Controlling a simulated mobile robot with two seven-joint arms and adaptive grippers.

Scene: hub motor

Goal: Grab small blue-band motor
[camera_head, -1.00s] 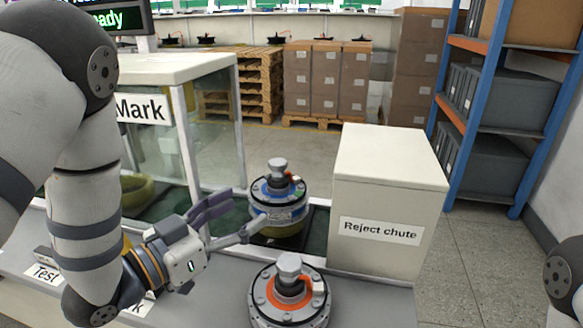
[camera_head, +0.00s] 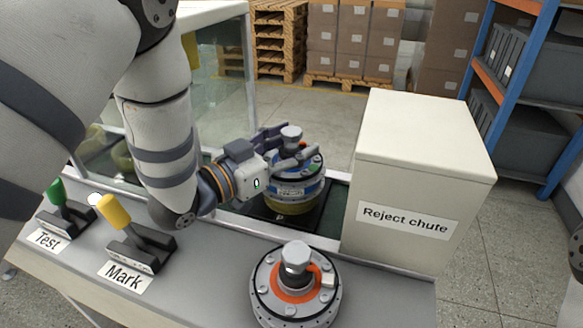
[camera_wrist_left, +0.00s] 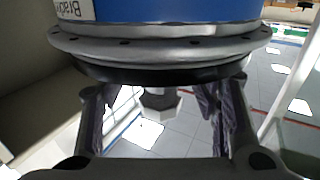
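The small blue-band motor (camera_head: 294,188) stands upright on a dark plate in the middle of the head view. It has a blue band with a label, a yellow-green lower part and a metal shaft on top. My left gripper (camera_head: 291,146) is over its top, with one finger on each side of the shaft. In the left wrist view the blue band (camera_wrist_left: 170,10) fills the top, and the shaft (camera_wrist_left: 158,99) hangs between the spread fingers with gaps visible on both sides. My right gripper is not in view.
A second motor with an orange ring (camera_head: 295,285) stands in front on the grey bench. The white Reject chute box (camera_head: 420,170) is close on the right. Green Test (camera_head: 57,193) and yellow Mark (camera_head: 114,211) levers stand at left, near a glass enclosure (camera_head: 222,70).

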